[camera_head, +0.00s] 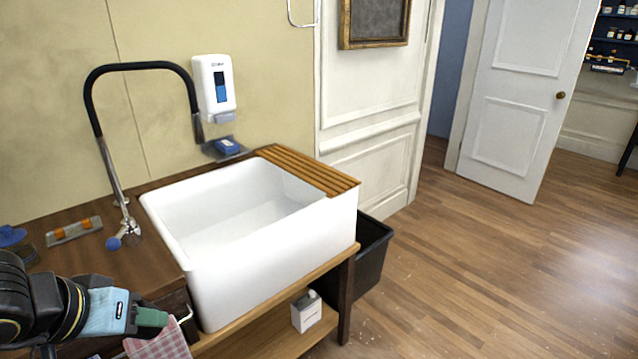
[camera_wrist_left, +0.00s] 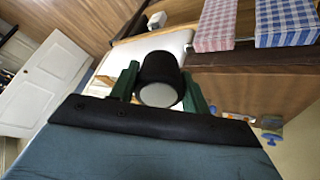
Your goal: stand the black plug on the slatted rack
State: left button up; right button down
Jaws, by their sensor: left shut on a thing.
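The slatted rack (camera_head: 308,169) is a set of wooden slats lying across the right end of the white sink (camera_head: 275,240), with nothing on it. My left gripper (camera_head: 152,318) is low at the left, in front of the counter and left of the sink, well away from the rack. In the left wrist view the gripper's green fingers (camera_wrist_left: 160,88) are shut on the black plug (camera_wrist_left: 160,66), a short dark cylinder with a pale end facing the camera. I cannot make out the plug in the head view. My right gripper is not in view.
A black-and-chrome tap (camera_head: 108,165) arches over the sink's left side. A soap dispenser (camera_head: 214,85) and a small shelf with a blue sponge (camera_head: 228,146) are on the wall behind. A pink checked towel (camera_head: 160,342) hangs near my gripper. A black bin (camera_head: 372,258) stands right of the sink.

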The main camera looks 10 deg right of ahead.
aim_at(306, 166)
jog(key=z, duration=0.7)
jog(key=i, duration=0.9)
jog(key=z, duration=0.45)
jog(key=i, duration=1.55)
jog(key=u, duration=0.85)
jog(key=i, duration=0.35)
jog(key=u, duration=0.4)
